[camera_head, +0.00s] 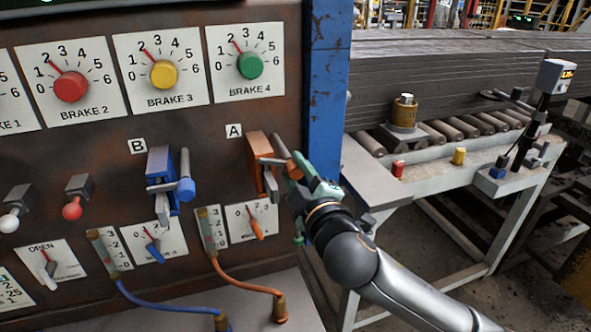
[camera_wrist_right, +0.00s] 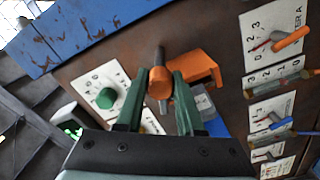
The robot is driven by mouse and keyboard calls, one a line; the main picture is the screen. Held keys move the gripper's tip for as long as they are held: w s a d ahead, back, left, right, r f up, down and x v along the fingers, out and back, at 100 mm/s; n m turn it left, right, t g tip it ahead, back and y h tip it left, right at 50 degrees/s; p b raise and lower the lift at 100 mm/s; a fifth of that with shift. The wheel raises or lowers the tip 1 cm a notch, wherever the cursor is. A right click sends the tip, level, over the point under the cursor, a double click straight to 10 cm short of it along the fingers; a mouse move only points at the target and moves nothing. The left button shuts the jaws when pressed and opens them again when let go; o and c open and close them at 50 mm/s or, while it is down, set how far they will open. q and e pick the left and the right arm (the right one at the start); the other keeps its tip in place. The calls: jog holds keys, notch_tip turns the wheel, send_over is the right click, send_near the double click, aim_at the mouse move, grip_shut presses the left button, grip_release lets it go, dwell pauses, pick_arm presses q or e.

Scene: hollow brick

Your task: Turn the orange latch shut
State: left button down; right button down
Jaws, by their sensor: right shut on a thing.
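The orange latch (camera_head: 258,146) sits on the brown panel under the label A, left of the blue post. Its bracket also shows in the right wrist view (camera_wrist_right: 203,66). My right gripper (camera_head: 292,171) comes in from the lower right and is at the latch's handle. In the right wrist view the green fingers (camera_wrist_right: 158,92) stand on either side of the orange handle end (camera_wrist_right: 160,77), shut on it. The exact contact is partly hidden. My left gripper is not in view.
A blue latch (camera_head: 160,170) under label B is left of the orange one. Brake dials, including the green knob (camera_head: 250,66), are above. An orange cable (camera_head: 245,287) runs below. The blue post (camera_head: 327,90) stands close right of the gripper, with a roller table (camera_head: 440,180) beyond.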

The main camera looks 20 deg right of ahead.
jog(key=n, duration=0.3)
jog(key=shift+r, duration=0.1)
jog(key=shift+n, duration=0.5)
jog(key=c, duration=0.5)
grip_release()
